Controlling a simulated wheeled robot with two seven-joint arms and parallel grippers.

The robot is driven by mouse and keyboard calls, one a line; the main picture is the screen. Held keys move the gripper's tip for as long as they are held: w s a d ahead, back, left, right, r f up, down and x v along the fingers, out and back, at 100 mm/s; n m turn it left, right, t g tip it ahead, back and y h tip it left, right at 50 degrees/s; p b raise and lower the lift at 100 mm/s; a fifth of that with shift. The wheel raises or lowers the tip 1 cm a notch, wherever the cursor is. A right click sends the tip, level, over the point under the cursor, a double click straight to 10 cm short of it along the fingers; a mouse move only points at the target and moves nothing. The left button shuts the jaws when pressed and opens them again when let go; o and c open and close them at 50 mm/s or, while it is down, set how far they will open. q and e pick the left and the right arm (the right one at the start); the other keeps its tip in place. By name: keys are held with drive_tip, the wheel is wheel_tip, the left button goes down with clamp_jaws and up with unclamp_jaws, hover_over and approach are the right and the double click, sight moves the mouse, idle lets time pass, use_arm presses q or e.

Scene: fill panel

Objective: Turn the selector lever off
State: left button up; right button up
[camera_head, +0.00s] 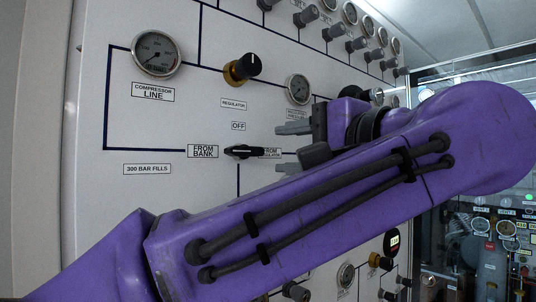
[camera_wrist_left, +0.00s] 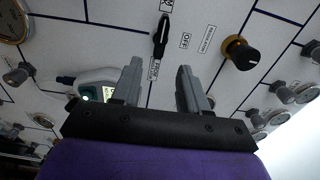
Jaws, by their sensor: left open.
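The selector lever (camera_head: 243,151) is a small black handle on the white panel. It lies horizontal between the FROM BANK label (camera_head: 203,151) on its left and the FROM REGULATOR label on its right, which is partly covered. The OFF label (camera_head: 238,126) is above it. My left gripper (camera_head: 283,149) is open and empty, just right of the lever, its fingers above and below the lever's level. In the left wrist view the lever (camera_wrist_left: 161,38) stands beyond the gap between the open fingertips (camera_wrist_left: 158,68). I see no contact. My right gripper is not in view.
A regulator knob (camera_head: 242,69) with a brass base sits above the OFF label. A compressor gauge (camera_head: 158,53) is at upper left, and a smaller gauge (camera_head: 298,89) is above my gripper. My left arm covers much of the lower panel. The panel left of the lever is flat.

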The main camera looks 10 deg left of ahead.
sight(253, 151)
use_arm(q)
drive_tip(key=p+x, duration=0.3)
drive_tip(key=x, duration=0.6)
drive_tip(key=shift+a, duration=0.15)
drive_tip(key=shift+s, duration=0.1)
clamp_jaws()
